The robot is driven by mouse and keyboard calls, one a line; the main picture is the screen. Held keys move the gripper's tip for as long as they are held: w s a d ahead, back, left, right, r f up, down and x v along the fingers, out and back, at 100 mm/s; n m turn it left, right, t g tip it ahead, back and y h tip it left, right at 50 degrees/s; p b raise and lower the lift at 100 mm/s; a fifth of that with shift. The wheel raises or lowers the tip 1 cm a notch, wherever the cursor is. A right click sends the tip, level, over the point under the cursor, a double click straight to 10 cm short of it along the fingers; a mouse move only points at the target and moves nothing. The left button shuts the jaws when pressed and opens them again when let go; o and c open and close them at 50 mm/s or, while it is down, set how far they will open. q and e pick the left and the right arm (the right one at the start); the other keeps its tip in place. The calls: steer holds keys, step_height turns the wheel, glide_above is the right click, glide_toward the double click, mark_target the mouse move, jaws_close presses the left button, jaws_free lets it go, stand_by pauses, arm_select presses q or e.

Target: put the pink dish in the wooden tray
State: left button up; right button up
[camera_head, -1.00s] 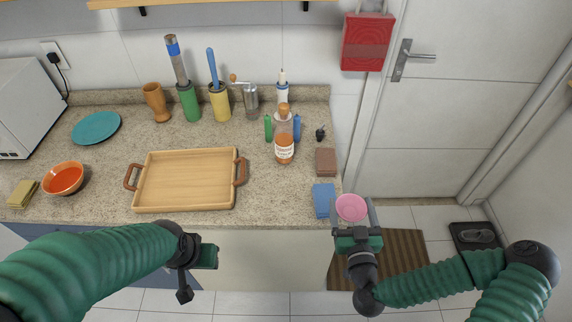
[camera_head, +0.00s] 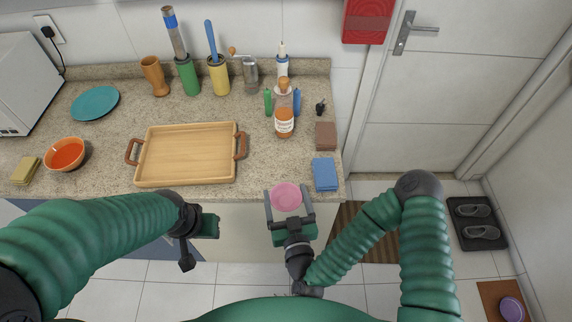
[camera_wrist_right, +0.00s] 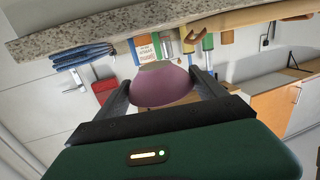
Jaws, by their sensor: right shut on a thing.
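The pink dish (camera_head: 286,197) is held between the fingers of my right gripper (camera_head: 288,204), in front of the counter's front edge. In the right wrist view the dish (camera_wrist_right: 161,85) sits between the two dark fingers. The wooden tray (camera_head: 188,155), with brown side handles, lies on the counter to the left of and beyond the dish. Its inside is empty. My left gripper (camera_head: 205,224) is in front of the counter, below the tray in the picture. Its fingers are not clear enough to tell open from shut.
A blue cloth (camera_head: 324,174) and a brown sponge (camera_head: 326,136) lie at the counter's right end. A bottle (camera_head: 284,112) stands beyond the tray's right side. An orange bowl (camera_head: 66,154) and teal plate (camera_head: 95,104) are to the left. Counter between tray and bottle is clear.

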glide_above(285, 170)
steer(key=shift+d+f+p, duration=0.15)
steer(key=shift+f+p, duration=0.15)
steer(key=shift+f, duration=0.45)
step_height(285, 170, down, 2)
steer(key=shift+s+f+p, duration=0.1)
steer(key=shift+f+p, duration=0.15)
steer(key=shift+p, duration=0.2)
steer(key=shift+f, duration=0.3)
arm_select(q)
steer(key=shift+a+r, duration=0.1)
steer(key=shift+r, duration=0.8)
arm_select(e)
steer(key=o, duration=1.4)
